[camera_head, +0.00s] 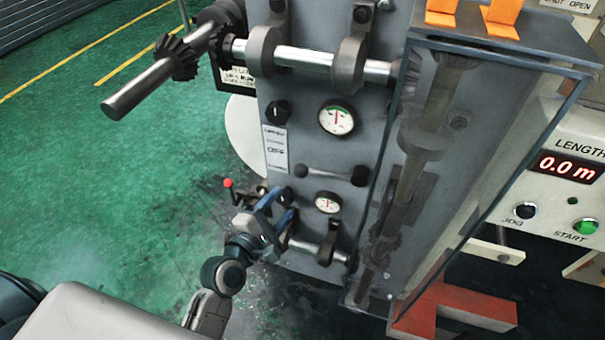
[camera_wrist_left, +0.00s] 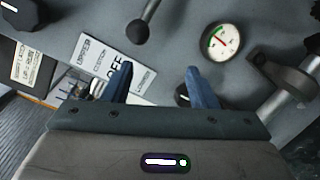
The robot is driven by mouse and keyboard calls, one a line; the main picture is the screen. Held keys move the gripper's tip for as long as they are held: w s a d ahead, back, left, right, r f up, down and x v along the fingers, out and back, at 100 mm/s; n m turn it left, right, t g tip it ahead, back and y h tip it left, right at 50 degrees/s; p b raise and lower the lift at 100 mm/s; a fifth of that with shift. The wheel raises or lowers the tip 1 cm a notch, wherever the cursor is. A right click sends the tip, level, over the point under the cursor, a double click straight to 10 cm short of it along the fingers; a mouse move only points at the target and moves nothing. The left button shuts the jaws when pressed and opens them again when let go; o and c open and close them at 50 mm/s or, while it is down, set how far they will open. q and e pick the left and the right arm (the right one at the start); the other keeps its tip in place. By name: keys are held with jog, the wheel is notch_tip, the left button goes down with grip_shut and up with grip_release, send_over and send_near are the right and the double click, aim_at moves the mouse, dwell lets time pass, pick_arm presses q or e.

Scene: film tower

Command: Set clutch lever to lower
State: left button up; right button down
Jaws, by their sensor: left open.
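The lever (camera_head: 332,173) with a black ball knob (camera_head: 302,170) lies about sideways on the grey panel, its knob to the left and its hub (camera_head: 360,176) to the right. The knob also shows in the left wrist view (camera_wrist_left: 138,31). A white label (camera_head: 276,150) reading "OFF" in its middle stands left of the knob, whose level is near the label's bottom end; I cannot tell the exact setting. My left gripper (camera_head: 280,208) is open, with blue fingers, below the knob and apart from it. In the left wrist view, the knob is beyond the fingertips. My right gripper is not in view.
A red-knobbed handle (camera_head: 228,183) stands beside my left gripper. Gauges (camera_head: 327,203) (camera_head: 337,119), a black dial (camera_head: 277,112) and a lower shaft bracket (camera_head: 329,243) crowd the panel. A clear cover (camera_head: 470,150) juts out at right. Green floor at left is free.

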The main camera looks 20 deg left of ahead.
aim_at(298, 175)
pick_arm(q)
jog(key=shift+n+t, duration=0.4)
jog(key=shift+n, duration=0.1)
jog(key=w+r, duration=0.1)
jog(key=w, duration=0.2)
jog(key=w+d+r, duration=0.1)
jog(key=w, duration=0.2)
jog(key=w+d+r, duration=0.1)
jog(key=w, duration=0.3)
jog(key=shift+d+p, duration=0.25)
jog(key=shift+p, duration=0.15)
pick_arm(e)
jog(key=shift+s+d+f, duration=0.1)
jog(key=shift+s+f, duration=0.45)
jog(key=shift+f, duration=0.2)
pick_arm(q)
jog(key=shift+r, duration=0.1)
jog(key=shift+c, duration=0.6)
grip_shut()
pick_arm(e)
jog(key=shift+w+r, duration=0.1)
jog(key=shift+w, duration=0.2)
